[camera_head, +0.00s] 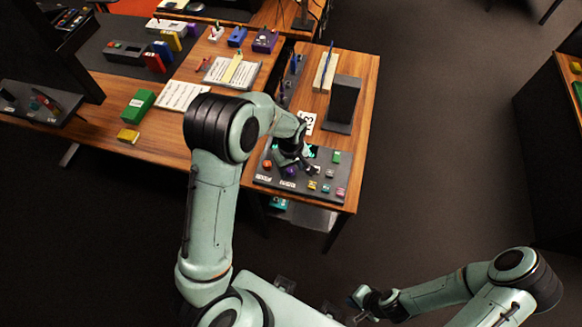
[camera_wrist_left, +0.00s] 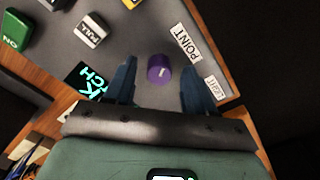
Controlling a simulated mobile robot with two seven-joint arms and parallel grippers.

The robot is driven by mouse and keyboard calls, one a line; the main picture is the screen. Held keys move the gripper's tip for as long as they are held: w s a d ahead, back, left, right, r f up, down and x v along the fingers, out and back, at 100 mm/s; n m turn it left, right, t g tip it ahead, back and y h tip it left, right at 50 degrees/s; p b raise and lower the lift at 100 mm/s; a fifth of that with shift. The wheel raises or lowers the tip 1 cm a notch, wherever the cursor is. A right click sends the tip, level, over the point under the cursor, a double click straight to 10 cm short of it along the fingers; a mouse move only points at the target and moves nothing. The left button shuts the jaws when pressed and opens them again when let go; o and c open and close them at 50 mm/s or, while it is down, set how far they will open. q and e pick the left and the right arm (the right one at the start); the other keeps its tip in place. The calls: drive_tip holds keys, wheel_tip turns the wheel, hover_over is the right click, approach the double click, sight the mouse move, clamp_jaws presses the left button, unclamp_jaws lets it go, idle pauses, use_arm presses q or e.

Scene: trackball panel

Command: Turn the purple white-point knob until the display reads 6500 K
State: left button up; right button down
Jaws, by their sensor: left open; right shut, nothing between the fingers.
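The purple white-point knob (camera_wrist_left: 159,68) stands on the grey panel (camera_wrist_left: 140,35) in the left wrist view, with a pale pointer mark on top. It also shows as a small purple spot (camera_head: 290,171) in the head view. My left gripper (camera_wrist_left: 159,72) is open, with one finger on each side of the knob and gaps visible on both sides. In the head view the left gripper (camera_head: 292,160) is over the panel. The display (camera_wrist_left: 91,80) is partly cut off by a finger; a cyan "K" and "TCH" show, but no number is readable. My right gripper (camera_head: 362,298) is shut and empty, away from the table.
A white label reading "POINT" (camera_wrist_left: 187,43) lies beside the knob. A "PULL" control (camera_wrist_left: 91,31) and a green "ON" button (camera_wrist_left: 16,31) are on the same panel. A dark stand (camera_head: 343,103) is behind the panel. The floor right of the table is clear.

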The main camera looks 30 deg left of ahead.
use_arm(q)
drive_tip(key=shift+f, duration=0.25)
clamp_jaws()
drive_tip(key=shift+m, duration=0.3)
